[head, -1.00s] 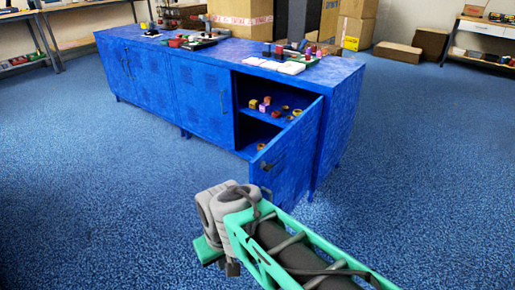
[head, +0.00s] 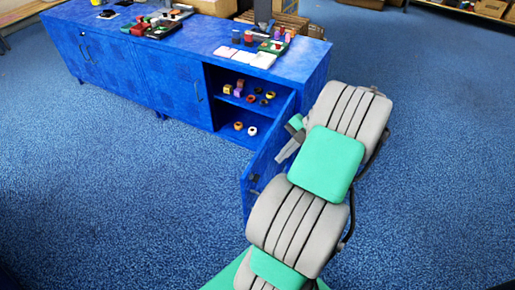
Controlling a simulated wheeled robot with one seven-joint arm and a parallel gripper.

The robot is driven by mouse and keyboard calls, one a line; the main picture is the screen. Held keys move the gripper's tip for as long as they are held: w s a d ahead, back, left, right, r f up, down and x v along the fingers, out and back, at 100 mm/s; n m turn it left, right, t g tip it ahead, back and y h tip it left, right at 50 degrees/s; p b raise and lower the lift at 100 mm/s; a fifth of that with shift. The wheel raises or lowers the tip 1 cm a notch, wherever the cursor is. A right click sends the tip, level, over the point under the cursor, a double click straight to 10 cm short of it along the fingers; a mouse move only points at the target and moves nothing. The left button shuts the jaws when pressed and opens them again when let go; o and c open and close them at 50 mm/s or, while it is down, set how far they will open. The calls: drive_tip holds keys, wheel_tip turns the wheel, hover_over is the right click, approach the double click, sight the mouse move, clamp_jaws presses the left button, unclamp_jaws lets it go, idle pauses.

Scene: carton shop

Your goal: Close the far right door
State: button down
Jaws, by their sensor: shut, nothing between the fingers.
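The far right door (head: 262,172) of the blue cabinet (head: 130,62) stands wide open, swung out toward me from its hinge on the right. It has a dark handle (head: 254,178) near its free edge. My gripper (head: 285,154) is at the door's right side, close to its outer face; I cannot tell whether it touches. Its fingers are small in view and partly hidden by my arm, which covers part of the door's right side.
The open compartment (head: 232,110) holds several small rolls and blocks on two levels. The other cabinet doors (head: 165,90) are shut. Tools, trays and white cards (head: 226,51) lie on top. The blue carpet (head: 110,200) is clear in front and to the left.

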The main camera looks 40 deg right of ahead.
drive_tip(key=shift+n, duration=0.4)
drive_tip(key=shift+w+a+f+b, duration=0.3)
drive_tip(key=shift+w+a+f, duration=0.65)
drive_tip(key=shift+f, duration=0.35)
drive_tip(key=shift+w+a+f+b, duration=0.3)
drive_tip(key=shift+w+a+f, duration=0.6)
drive_tip(key=shift+a+f, duration=0.3)
drive_tip(key=shift+w+a+f+b, duration=0.3)
drive_tip(key=shift+w+a+f, duration=0.6)
drive_tip(key=shift+f, duration=0.5)
